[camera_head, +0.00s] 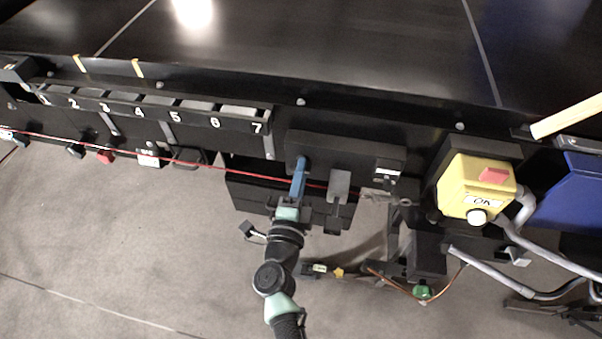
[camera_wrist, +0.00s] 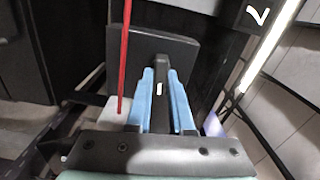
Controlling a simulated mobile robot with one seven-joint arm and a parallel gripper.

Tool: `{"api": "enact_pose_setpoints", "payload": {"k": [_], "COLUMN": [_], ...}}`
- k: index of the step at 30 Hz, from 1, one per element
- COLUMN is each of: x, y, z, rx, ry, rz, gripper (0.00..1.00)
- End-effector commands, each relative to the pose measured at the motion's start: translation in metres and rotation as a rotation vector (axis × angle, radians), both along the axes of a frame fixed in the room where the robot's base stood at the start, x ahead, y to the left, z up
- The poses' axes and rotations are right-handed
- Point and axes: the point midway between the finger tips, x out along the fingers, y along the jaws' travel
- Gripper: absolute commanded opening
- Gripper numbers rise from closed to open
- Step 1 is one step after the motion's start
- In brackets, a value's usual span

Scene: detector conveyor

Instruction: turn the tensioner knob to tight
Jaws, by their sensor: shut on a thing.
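The tensioner knob (camera_wrist: 161,88) looks like a black bar with a white mark, standing out from a dark square plate (camera_wrist: 150,42) in the wrist view. The blue fingers of my gripper (camera_wrist: 164,95) are on either side of the bar and shut on it. In the head view my gripper (camera_head: 301,166) reaches the black housing (camera_head: 350,148) under the conveyor edge, and its fingers hide the knob there. I see no readable tight marking.
A red cord (camera_head: 225,167) runs along the conveyor front, close to my gripper. A grey tab (camera_head: 340,184) hangs just right of the fingers. A yellow box (camera_head: 465,184) labelled OK and grey tube rails (camera_head: 540,245) stand further right. Numbered slots (camera_head: 160,112) lie left. Floor at lower left is clear.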

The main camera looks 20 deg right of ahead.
Motion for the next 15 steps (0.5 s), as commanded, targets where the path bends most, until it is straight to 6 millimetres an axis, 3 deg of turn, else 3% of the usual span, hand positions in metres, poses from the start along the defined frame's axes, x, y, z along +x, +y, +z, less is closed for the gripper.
{"api": "enact_pose_setpoints", "payload": {"k": [15], "x": [0.0002], "y": [-0.0007], "z": [0.001], "rx": [0.105], "ry": [-0.073], "rz": [-0.002], "gripper": [0.0]}}
